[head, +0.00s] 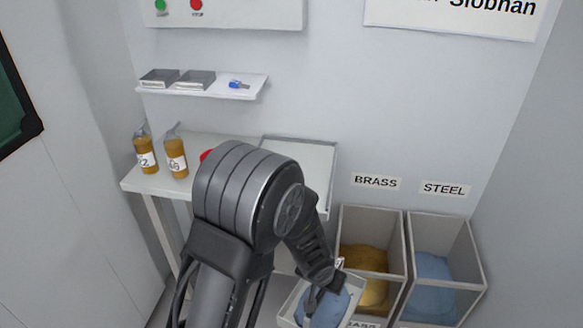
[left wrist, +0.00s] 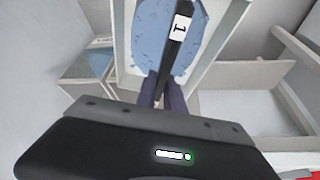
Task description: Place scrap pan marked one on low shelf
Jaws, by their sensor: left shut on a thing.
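The scrap pan (left wrist: 224,45) is a pale open tray with blue scrap (left wrist: 150,35) in it. A dark bar with a white label reading 1 crosses its middle in the left wrist view. My left gripper (left wrist: 165,88) is shut on this bar. In the head view the pan (head: 289,306) hangs at the bottom, in front of the brass bin, and my left gripper (head: 325,290) is above it. My left arm hides part of the bench. A wall shelf (head: 225,92) is above the bench; I cannot tell if it is the low shelf.
The brass bin (head: 398,235) with gold scrap and the steel bin (head: 470,265) with blue scrap stand right of the arm. The bench (head: 150,182) carries two amber bottles (head: 145,158) and a red item (head: 206,155).

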